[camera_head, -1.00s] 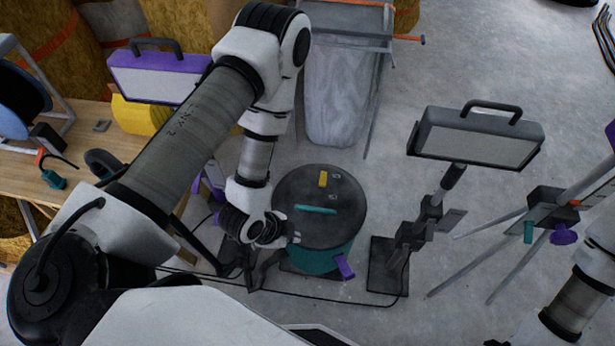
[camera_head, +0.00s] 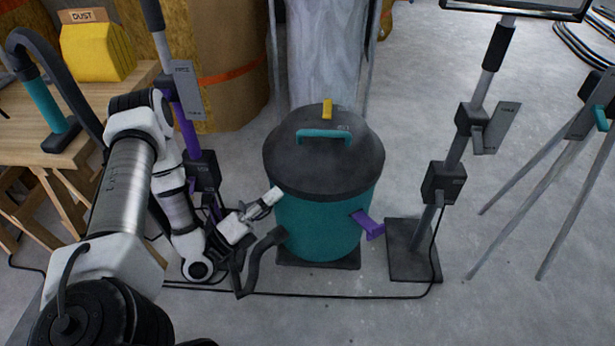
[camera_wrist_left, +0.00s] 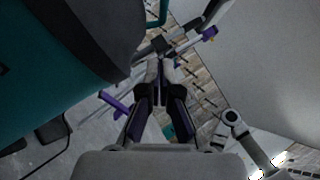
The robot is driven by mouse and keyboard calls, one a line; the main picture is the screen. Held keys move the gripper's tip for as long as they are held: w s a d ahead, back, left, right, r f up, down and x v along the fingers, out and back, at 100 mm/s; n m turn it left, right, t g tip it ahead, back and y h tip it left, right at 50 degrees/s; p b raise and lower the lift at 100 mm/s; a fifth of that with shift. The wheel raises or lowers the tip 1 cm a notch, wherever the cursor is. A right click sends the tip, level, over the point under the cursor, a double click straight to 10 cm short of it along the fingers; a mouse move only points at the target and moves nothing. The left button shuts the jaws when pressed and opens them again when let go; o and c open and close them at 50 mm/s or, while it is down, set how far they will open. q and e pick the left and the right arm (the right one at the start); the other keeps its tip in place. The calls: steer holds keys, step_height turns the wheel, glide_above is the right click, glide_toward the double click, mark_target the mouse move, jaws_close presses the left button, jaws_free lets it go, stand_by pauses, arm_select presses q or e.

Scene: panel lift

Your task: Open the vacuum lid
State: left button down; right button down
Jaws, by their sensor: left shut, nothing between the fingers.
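The vacuum (camera_head: 325,228) is a teal drum with a dark round lid (camera_head: 290,163) that lies flat on top. The lid carries a teal handle (camera_head: 323,133) and a yellow piece (camera_head: 327,109) at its back edge. A purple piece (camera_head: 369,225) sticks out from the drum's front right. My left gripper (camera_head: 275,195) is shut and empty at the drum's left side, near the lid's rim; whether it touches cannot be told. In the left wrist view my left gripper (camera_wrist_left: 160,68) has its fingers together, with the vacuum's dark lid (camera_wrist_left: 100,35) close on the left. My right gripper is out of view.
A dark hose (camera_head: 262,262) leaves the drum's lower left. A lamp stand (camera_head: 413,250) stands close on the right, another stand (camera_head: 203,172) on the left. A cable (camera_head: 330,295) runs along the floor in front. A workbench (camera_head: 90,105) is at the left.

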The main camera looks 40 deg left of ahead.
arm_select(q)
step_height(320, 180, up, 4)
steer(key=b, duration=0.1)
glide_above(308, 190)
steer(key=shift+w+a+r+b, duration=0.3)
steer(key=shift+w+a+r, duration=0.5)
steer(key=shift+w+r, duration=0.15)
steer(key=shift+w+a+r, duration=0.2)
steer(key=shift+w+r, duration=0.05)
steer(key=shift+w, duration=0.15)
steer(key=shift+r, duration=0.1)
